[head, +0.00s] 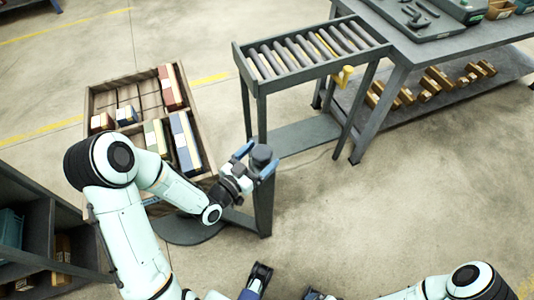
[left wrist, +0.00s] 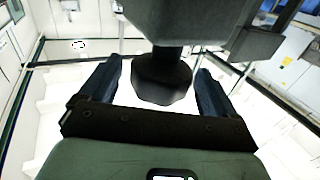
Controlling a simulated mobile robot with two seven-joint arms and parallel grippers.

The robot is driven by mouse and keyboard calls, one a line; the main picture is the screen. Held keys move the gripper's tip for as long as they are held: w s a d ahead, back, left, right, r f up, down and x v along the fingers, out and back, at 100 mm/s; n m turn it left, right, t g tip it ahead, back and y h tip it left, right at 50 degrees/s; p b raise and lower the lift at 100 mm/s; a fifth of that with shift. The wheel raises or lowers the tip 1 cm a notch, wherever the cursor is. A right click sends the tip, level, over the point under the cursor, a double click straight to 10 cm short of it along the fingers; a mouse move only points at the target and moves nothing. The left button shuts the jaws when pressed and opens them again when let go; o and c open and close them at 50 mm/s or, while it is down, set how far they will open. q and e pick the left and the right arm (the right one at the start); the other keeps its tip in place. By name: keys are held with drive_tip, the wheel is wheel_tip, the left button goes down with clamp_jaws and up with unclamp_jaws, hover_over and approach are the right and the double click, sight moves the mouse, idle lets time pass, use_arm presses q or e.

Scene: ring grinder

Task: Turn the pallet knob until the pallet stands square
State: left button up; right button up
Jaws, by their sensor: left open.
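The dark round knob (head: 262,155) sits on top of a dark post. My left gripper (head: 256,161) is open, with its blue fingers on either side of the knob. In the left wrist view the dark knob (left wrist: 162,80) is between the two spread fingers, with gaps at both sides. The wooden pallet (head: 125,97) stands at the left, slightly askew to the yellow floor line, and holds several coloured boxes. My left arm hides part of its near side. My right gripper (head: 258,278) shows only partly at the bottom edge.
A roller conveyor (head: 315,50) stands behind the post. A grey workbench (head: 440,50) with golden pieces (head: 405,95) on its lower shelf is at the upper right. A dark shelf (head: 40,235) is at the lower left. The floor at the right is clear.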

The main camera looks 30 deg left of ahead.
sight(267, 150)
use_arm(q)
drive_tip(key=shift+x, duration=1.75)
drive_tip(key=c, duration=1)
drive_tip(key=shift+o, duration=0.2)
